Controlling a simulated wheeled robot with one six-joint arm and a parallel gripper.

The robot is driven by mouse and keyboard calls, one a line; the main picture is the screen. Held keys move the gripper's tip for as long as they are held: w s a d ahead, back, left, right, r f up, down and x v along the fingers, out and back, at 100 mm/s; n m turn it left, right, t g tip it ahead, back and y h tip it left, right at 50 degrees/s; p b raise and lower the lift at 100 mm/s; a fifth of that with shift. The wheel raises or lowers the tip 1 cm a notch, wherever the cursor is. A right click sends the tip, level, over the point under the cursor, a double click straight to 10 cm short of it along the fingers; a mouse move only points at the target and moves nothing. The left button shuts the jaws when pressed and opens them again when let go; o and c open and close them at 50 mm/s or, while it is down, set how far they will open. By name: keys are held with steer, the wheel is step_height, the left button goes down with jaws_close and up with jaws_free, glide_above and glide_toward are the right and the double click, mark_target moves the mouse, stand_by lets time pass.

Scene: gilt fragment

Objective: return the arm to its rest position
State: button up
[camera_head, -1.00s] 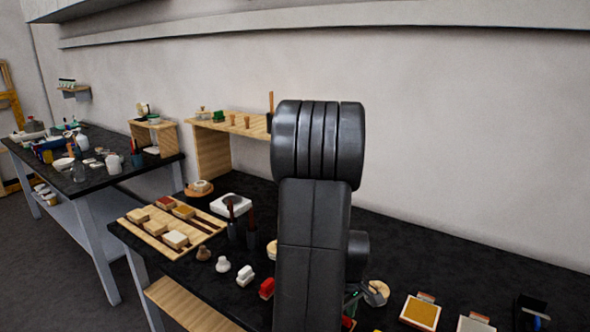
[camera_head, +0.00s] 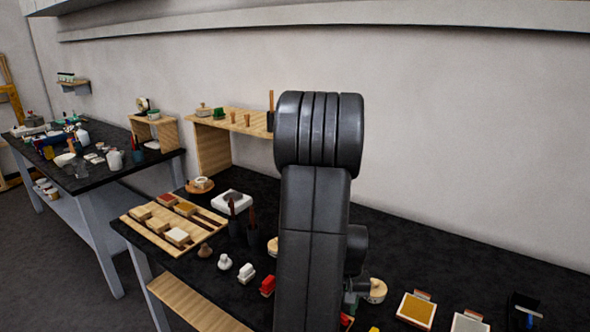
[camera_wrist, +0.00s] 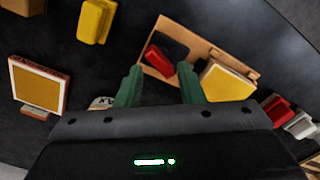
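My arm (camera_head: 314,215) rises up the middle of the camera_head view, folded at a thick ribbed joint near the top. It hides part of the black worktable behind it. In the wrist view my gripper (camera_wrist: 160,72) shows two green fingers standing well apart with nothing held between them. They point over the dark tabletop, with a wooden tray (camera_wrist: 208,45) beyond the fingertips. The tray has a red block (camera_wrist: 159,60) and a yellow block (camera_wrist: 228,80) in or on it. In the camera_head view the gripper is mostly hidden behind the arm.
A wooden rack of blocks (camera_head: 150,228) lies on the table's left. Stamp-like pieces and a red block (camera_head: 267,286) stand left of the arm. A yellow-topped panel (camera_head: 416,309) lies to the right. A wooden shelf (camera_head: 213,150) stands at the back. Open air surrounds the arm's upper part.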

step_height(320, 180, up, 7)
stand_by(0.4)
steer(key=shift+s+f, duration=0.1)
steer(key=shift+s, duration=0.05)
